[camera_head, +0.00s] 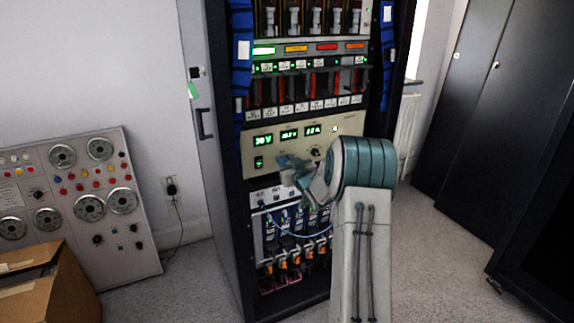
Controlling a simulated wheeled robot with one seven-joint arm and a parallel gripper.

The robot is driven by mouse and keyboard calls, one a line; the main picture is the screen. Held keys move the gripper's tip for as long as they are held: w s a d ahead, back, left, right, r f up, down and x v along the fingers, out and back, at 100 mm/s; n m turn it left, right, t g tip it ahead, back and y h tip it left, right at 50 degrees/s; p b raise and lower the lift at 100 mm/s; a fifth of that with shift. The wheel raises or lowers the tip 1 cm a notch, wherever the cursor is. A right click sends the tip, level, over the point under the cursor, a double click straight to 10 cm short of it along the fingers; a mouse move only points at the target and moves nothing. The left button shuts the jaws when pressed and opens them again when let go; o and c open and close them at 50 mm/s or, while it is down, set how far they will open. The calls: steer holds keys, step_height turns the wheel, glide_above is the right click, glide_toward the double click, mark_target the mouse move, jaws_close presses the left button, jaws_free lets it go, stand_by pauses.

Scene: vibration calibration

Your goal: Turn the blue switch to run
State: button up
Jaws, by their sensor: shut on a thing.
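A tall dark equipment rack stands in the middle of the head view. Its cream panel (345,126) carries green lit readouts, a dark round knob (316,153) and a small green-lit rocker (258,162). My gripper (284,162) is at the lower middle of this panel, left of and below the knob. It is shut on a small control there, which looks to be the blue switch. The fingers hide that control, so its pointer and setting do not show. My grey and teal arm comes up from below and covers the panel's right part.
Below the panel, cables and orange connectors (295,255) hang in the rack. The rack's grey side door (203,122) is on the left. A gauge board (90,190) and a cardboard box (65,295) stand further left. Dark cabinets (500,100) stand right. Grey floor is clear between.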

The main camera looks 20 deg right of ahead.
steer(key=shift+a+f+n+b, duration=0.1)
steer(key=shift+f+n+b, duration=0.05)
steer(key=shift+n+b, duration=4.4)
steer(key=shift+a+f+n+b, duration=0.1)
steer(key=shift+f+n+b, duration=0.05)
steer(key=shift+n+b, duration=4.4)
steer(key=shift+m+b, duration=0.4)
steer(key=shift+b, duration=0.15)
steer(key=o, duration=1)
steer(key=shift+r, duration=0.1)
steer(key=s, duration=0.4)
steer(key=s+p, duration=0.1)
steer(key=s, duration=0.4)
steer(key=s+p, duration=0.1)
steer(key=s, duration=0.4)
steer(key=shift+d, duration=0.3)
steer(key=shift+w+p, duration=0.1)
steer(key=shift+p, duration=0.2)
